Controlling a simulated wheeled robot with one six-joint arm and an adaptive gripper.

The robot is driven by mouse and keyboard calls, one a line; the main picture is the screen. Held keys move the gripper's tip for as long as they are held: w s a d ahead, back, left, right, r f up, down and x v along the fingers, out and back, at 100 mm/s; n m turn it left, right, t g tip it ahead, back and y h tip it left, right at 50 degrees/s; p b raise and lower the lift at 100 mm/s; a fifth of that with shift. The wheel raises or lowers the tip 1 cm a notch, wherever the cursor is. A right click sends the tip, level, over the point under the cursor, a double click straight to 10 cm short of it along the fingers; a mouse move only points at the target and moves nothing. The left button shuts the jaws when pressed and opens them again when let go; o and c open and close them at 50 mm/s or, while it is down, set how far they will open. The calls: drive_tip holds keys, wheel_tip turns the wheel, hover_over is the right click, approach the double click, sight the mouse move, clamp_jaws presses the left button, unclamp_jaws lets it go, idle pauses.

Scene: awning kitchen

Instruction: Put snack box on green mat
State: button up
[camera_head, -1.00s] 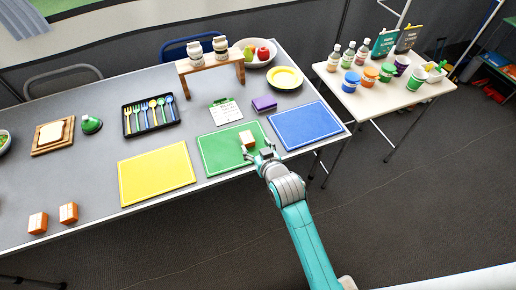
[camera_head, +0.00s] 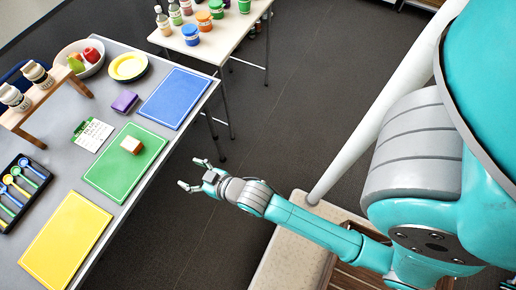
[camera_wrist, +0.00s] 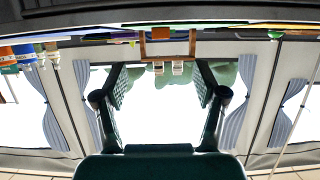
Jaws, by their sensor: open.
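The snack box (camera_head: 131,145), a small block with a pale top and brown side, rests on the green mat (camera_head: 105,183), towards its upper middle. It lies within the mat's edges in the head view. My gripper (camera_head: 190,173) is open and empty, off the table's edge to the right of the green mat, over the floor. In the wrist view my gripper's two fingers (camera_wrist: 160,92) stand wide apart with nothing between them.
A yellow mat (camera_head: 65,240) and a blue mat (camera_head: 176,98) lie either side of the green one. A purple box (camera_head: 124,102), a clipboard (camera_head: 92,134) and a wooden stand (camera_head: 48,98) are behind. A second table (camera_head: 213,38) holds jars. Floor between is clear.

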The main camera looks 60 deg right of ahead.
drive_tip(key=v, duration=2.9)
drive_tip(key=shift+t, duration=0.4)
drive_tip(key=shift+r, duration=0.1)
